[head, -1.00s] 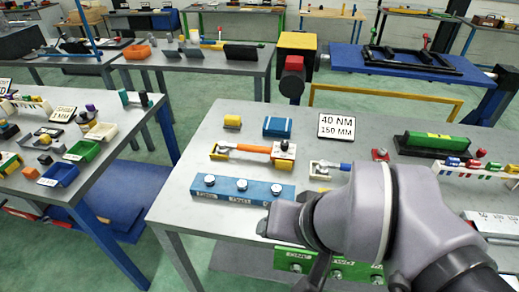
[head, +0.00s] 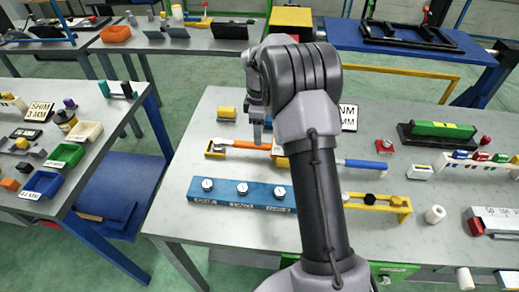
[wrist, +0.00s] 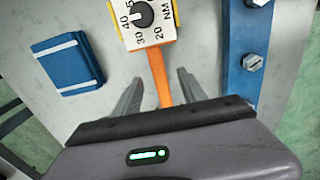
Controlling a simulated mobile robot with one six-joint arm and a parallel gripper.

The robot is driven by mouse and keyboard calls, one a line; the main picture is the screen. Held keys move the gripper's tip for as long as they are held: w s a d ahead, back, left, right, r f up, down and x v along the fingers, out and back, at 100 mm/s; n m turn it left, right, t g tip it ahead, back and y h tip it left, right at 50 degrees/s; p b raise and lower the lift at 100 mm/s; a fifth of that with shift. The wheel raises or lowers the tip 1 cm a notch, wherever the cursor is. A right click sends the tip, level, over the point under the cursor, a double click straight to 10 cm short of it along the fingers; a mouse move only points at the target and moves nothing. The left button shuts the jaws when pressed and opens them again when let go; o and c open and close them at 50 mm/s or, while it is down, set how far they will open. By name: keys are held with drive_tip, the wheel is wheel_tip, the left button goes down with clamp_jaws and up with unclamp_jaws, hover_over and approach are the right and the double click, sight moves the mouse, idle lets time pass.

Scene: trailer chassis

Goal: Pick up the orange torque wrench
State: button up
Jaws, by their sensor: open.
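The orange torque wrench (head: 247,146) lies on the grey table, its left end in a yellow holder (head: 214,151). Its white-and-yellow dial block with a black knob shows in the wrist view (wrist: 150,20); in the head view my arm partly hides it. My gripper (head: 258,133) is open above the wrench, pointing down. In the wrist view the orange shaft (wrist: 162,80) runs between the two spread fingers of my gripper (wrist: 160,77). The fingers appear apart from it; their height above it is hard to tell.
A blue rail with bolts (head: 240,204) lies in front of the wrench. A yellow block (head: 227,112) stands behind it; a blue block shows in the wrist view (wrist: 70,62). A blue-handled tool (head: 362,164) and a yellow stand (head: 385,204) are to the right.

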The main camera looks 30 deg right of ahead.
sight(260, 148)
drive_tip(key=f+b, duration=0.1)
drive_tip(key=f, duration=0.2)
drive_tip(key=f+b, duration=0.1)
drive_tip(key=f, duration=0.1)
drive_tip(key=f+b, duration=0.1)
drive_tip(key=f, duration=0.2)
drive_tip(key=shift+d+f+b, duration=0.25)
drive_tip(key=shift+f+b, duration=0.05)
drive_tip(key=shift+f, duration=0.05)
drive_tip(key=shift+r, duration=0.15)
drive_tip(key=shift+c, duration=0.7)
clamp_jaws()
